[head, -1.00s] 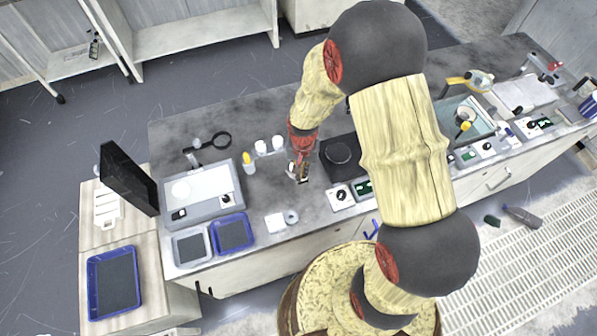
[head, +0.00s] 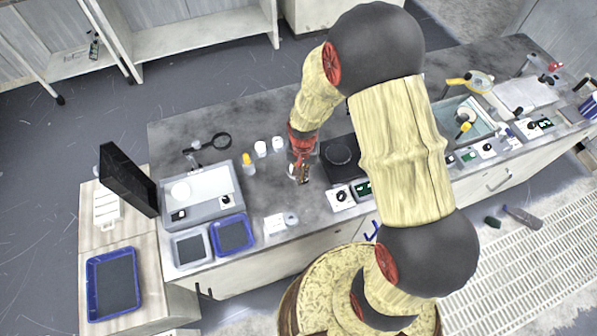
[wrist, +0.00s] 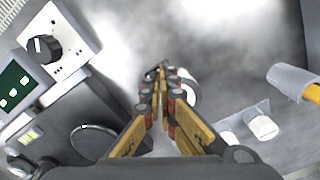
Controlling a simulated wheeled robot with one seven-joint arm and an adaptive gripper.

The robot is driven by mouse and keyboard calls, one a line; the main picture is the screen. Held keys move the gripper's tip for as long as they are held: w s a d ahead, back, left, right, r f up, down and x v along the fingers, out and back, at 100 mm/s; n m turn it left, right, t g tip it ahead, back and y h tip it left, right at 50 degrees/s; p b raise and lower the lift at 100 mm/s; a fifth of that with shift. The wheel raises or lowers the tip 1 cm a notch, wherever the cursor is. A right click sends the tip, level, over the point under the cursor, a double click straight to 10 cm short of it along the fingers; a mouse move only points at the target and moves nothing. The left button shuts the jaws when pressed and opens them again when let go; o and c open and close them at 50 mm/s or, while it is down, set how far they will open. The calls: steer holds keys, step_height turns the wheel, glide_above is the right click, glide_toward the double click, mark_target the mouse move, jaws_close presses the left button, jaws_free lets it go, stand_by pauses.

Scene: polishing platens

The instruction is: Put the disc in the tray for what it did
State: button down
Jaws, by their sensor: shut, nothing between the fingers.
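My gripper (head: 301,175) is shut and empty above the bench, left of the black polishing machine. Its fingers (wrist: 160,75) meet at the middle of the wrist view. A small pale ring-shaped thing (head: 291,217) lies near the bench's front edge; a pale round thing (wrist: 187,88) shows partly behind the fingertips. The machine has a dark round platen (head: 340,153). I cannot tell which round thing is the disc. A blue-rimmed tray (head: 249,240) and a grey-white tray (head: 176,255) sit side by side at the bench's front left. Another blue tray (head: 92,290) is on the side cabinet.
A yellow-capped bottle (head: 248,165) and white cups (head: 261,148) stand left of my gripper. A knob panel (head: 340,196) sits before the machine.

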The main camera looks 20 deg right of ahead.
steer(key=shift+r+p, duration=1.95)
steer(key=shift+r, duration=0.8)
steer(key=shift+s, duration=0.2)
steer(key=s+r+n+t, duration=0.2)
steer(key=s+r, duration=0.3)
steer(key=r, duration=0.7)
steer(key=s+r+n+t, duration=0.1)
steer(key=s+r, duration=0.4)
steer(key=r, duration=0.7)
steer(key=s+r+n+t, duration=0.2)
steer(key=s+r, duration=0.4)
steer(key=r, duration=0.6)
steer(key=shift+n+t, duration=0.3)
steer(key=shift+n, duration=0.2)
